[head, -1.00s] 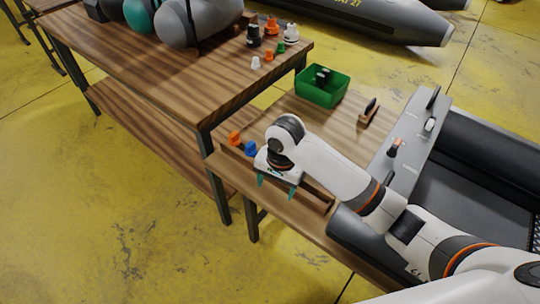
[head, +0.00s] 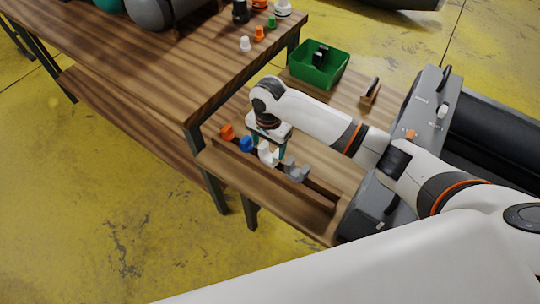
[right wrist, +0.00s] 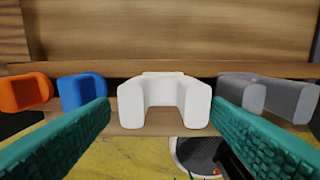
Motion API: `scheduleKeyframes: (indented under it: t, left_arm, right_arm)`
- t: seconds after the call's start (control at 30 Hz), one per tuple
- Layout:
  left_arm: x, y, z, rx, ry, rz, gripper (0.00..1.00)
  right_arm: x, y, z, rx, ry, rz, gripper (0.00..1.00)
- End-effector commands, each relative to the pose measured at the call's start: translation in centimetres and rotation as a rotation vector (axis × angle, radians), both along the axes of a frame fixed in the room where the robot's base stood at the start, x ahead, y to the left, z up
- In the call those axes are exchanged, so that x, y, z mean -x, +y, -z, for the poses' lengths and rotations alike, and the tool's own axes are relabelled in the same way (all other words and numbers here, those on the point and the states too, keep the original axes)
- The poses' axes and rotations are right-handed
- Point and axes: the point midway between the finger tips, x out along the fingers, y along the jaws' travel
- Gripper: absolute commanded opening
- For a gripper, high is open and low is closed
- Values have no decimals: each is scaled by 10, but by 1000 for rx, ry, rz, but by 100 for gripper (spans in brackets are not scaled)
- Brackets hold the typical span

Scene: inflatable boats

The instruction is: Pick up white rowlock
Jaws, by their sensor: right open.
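The white rowlock (head: 268,154) is a U-shaped piece on a wooden rack (head: 318,198), in a row with an orange rowlock (head: 227,131), a blue rowlock (head: 246,144) and a grey rowlock (head: 296,171). In the right wrist view the white rowlock (right wrist: 163,88) is centred, its opening toward the camera. My right gripper (head: 268,148) is open at it. In the right wrist view the teal fingers of my right gripper (right wrist: 160,128) lie to its left and right, with gaps. My left gripper is not in view.
A green box (head: 318,68) with dark items stands at the back of the low table (head: 225,170). A higher wooden table (head: 150,75) adjoins at left, with several small coloured parts. A grey boat panel (head: 425,110) is at right. The blue and grey rowlocks flank the fingers closely.

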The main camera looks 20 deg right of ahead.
Motion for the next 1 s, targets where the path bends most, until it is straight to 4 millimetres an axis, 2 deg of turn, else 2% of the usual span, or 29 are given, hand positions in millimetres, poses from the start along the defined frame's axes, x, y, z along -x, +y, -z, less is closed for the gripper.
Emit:
scheduleKeyframes:
  t: [0.3, 0.43, 0.67, 0.9, 1.0]
  left_arm:
    - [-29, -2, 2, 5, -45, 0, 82]
    - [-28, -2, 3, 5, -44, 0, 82]
    - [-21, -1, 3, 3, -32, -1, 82]
    - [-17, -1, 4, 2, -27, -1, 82]
    - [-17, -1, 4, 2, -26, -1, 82]
  right_arm:
    - [1, -6, 42, 2, 2, 0, 71]
    - [1, -6, 52, 1, 0, -1, 71]
    - [1, -5, 53, 1, -1, -1, 71]
    - [0, -5, 52, 1, -1, -1, 35]
    - [0, -5, 52, 1, -1, -1, 35]
